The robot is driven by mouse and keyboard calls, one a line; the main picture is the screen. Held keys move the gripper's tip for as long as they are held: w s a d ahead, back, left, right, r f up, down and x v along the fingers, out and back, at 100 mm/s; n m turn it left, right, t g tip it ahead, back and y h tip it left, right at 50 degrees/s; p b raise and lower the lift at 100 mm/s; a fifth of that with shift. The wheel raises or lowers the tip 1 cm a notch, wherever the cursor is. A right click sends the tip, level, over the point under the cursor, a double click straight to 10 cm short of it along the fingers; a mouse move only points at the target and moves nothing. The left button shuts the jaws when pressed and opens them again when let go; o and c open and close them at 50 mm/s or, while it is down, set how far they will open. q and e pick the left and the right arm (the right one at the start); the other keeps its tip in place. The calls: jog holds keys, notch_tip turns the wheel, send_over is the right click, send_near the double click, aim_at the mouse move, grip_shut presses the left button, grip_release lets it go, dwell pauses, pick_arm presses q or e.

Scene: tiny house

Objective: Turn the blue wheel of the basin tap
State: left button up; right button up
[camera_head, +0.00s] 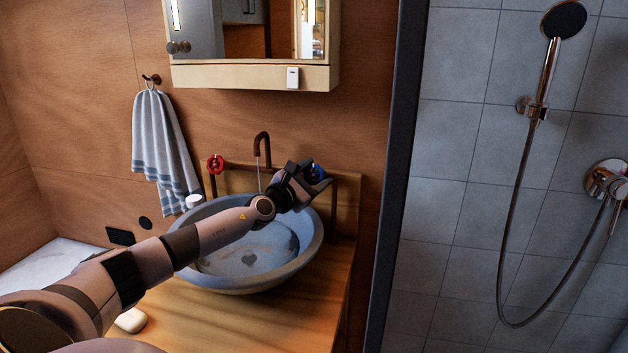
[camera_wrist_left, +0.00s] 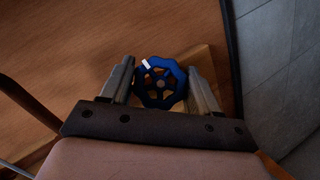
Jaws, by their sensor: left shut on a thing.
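The blue wheel (camera_wrist_left: 161,83) of the tap sits between the two fingers of my left gripper (camera_wrist_left: 161,90) in the left wrist view. The fingers stand on either side of its rim and are shut on it. A white mark shows on the wheel's upper left. In the head view the blue wheel (camera_head: 318,172) is partly hidden behind my left gripper (camera_head: 312,180), right of the curved copper spout (camera_head: 262,145). A thin stream of water shows below the spout. The red wheel (camera_head: 215,164) is at the left end of the tap. My right gripper is not in view.
The blue-grey basin (camera_head: 290,268) stands on a wooden counter (camera_head: 200,325), under my left arm. A mirror cabinet (camera_head: 250,76) hangs above. A dark shower frame (camera_head: 400,170) rises at right.

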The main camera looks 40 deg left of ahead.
pick_arm(q)
jog(key=shift+m+h, duration=0.5)
jog(key=shift+m, duration=0.4)
jog(key=o, duration=1)
jog(key=shift+s, duration=0.1)
jog(key=shift+s, duration=0.6)
jog(key=shift+s+d+f, duration=0.1)
jog(key=shift+s, duration=1.35)
jog(key=shift+s+d+f, duration=0.1)
jog(key=shift+s, duration=1.3)
